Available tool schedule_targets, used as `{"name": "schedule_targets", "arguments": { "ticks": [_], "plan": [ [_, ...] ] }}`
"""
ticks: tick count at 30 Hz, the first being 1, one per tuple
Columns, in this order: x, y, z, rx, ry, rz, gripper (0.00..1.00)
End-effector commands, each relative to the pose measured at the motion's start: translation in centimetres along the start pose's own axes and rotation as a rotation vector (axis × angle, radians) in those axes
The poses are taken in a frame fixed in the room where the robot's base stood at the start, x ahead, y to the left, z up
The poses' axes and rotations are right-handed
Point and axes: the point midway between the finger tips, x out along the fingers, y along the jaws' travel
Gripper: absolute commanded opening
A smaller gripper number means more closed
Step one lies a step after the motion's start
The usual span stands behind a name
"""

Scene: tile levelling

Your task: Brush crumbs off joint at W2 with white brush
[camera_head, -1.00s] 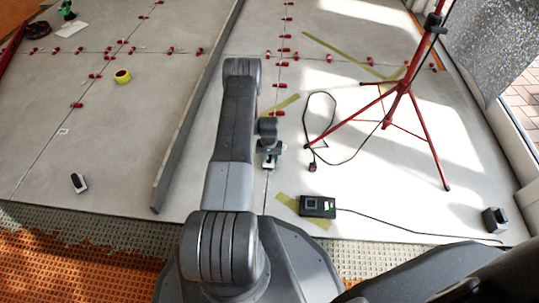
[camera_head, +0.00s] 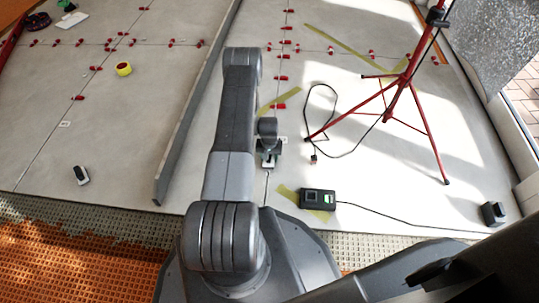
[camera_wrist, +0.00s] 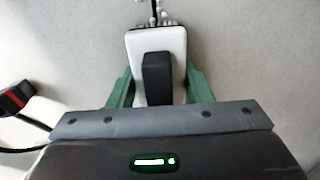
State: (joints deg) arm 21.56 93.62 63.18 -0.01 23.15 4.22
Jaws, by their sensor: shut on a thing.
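My gripper (camera_head: 268,150) is low over the pale tile floor, right of the long grey straightedge. In the wrist view my gripper's green fingers (camera_wrist: 160,88) are shut on the white brush (camera_wrist: 136,45), a white block with a black middle. A little of the brush shows white in the head view (camera_head: 268,164). Small pale and dark crumbs (camera_wrist: 165,19) lie just beyond the brush, along the dark tile joint (camera_wrist: 154,5). Whether the bristles touch the floor is hidden. I cannot read a W2 mark.
A red tripod (camera_head: 405,82) stands to the right. A black box with a green screen (camera_head: 318,199) and its cable lie nearby. The grey straightedge (camera_head: 196,105) runs along the left. Red clips (camera_head: 281,105) line the joint farther ahead. A black-and-white item (camera_head: 81,174) lies far left.

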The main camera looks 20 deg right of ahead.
Motion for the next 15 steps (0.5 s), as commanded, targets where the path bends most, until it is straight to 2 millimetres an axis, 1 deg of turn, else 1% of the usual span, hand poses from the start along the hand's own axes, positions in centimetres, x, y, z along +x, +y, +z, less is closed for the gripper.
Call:
{"name": "schedule_targets", "arguments": {
  "ticks": [3,11,15],
  "plan": [
    [0.0,0.0,0.8,0.0,-0.004,0.0,0.16],
    [0.0,0.0,1.4,0.0,-0.002,0.0,0.16],
    [0.0,0.0,2.2,0.0,-0.003,0.0,0.16]
  ]
}}
